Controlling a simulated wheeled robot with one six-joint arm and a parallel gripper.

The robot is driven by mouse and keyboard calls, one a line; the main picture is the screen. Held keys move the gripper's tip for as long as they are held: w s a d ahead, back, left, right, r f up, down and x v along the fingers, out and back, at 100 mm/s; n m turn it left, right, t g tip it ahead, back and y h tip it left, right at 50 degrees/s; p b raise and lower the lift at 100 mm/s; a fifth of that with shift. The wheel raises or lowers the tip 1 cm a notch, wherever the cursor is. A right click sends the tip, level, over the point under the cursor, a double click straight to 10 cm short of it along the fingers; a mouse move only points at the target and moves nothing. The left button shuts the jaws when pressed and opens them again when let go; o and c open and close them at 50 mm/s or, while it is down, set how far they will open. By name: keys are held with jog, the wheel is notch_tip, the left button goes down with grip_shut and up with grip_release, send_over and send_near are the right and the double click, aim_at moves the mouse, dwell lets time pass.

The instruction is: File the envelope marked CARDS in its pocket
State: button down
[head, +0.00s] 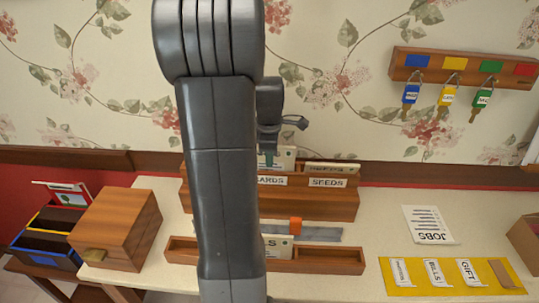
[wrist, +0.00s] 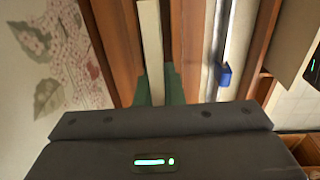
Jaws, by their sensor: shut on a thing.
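My gripper (head: 268,157) is above the wooden rack, partly hidden behind my arm in the head view. It is shut on a cream envelope (head: 287,158), whose lower part goes behind the front board of the pocket labelled CARDS (head: 272,181). The first letter of that label is hidden by my arm. In the wrist view my green fingertips (wrist: 158,88) are on either side of the thin envelope edge (wrist: 150,45), between brown wooden boards. Any marking on the envelope is not readable. How deep it sits cannot be told.
The SEEDS pocket (head: 327,183) beside it holds another envelope (head: 333,167). A front wooden ledge (head: 330,262) has a partly hidden card. A wooden box (head: 115,228) stands left; a yellow mat (head: 450,280) with labelled slips and a JOBS sheet (head: 428,224) lie right. Keys hang above.

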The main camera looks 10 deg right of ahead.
jog(key=shift+f, duration=0.35)
jog(key=c, duration=1.5)
grip_release()
jog(key=r, duration=0.4)
jog(key=s+r, duration=0.1)
jog(key=r, duration=0.8)
jog(key=shift+s+a+r, duration=0.15)
jog(key=shift+s+r, duration=0.05)
jog(key=shift+r, duration=0.2)
jog(key=shift+f, duration=0.1)
jog(key=shift+w+f, duration=0.2)
jog(key=shift+f, duration=1.7)
jog(key=shift+w+f, duration=0.2)
jog(key=shift+f, duration=1.7)
jog(key=shift+s, duration=0.15)
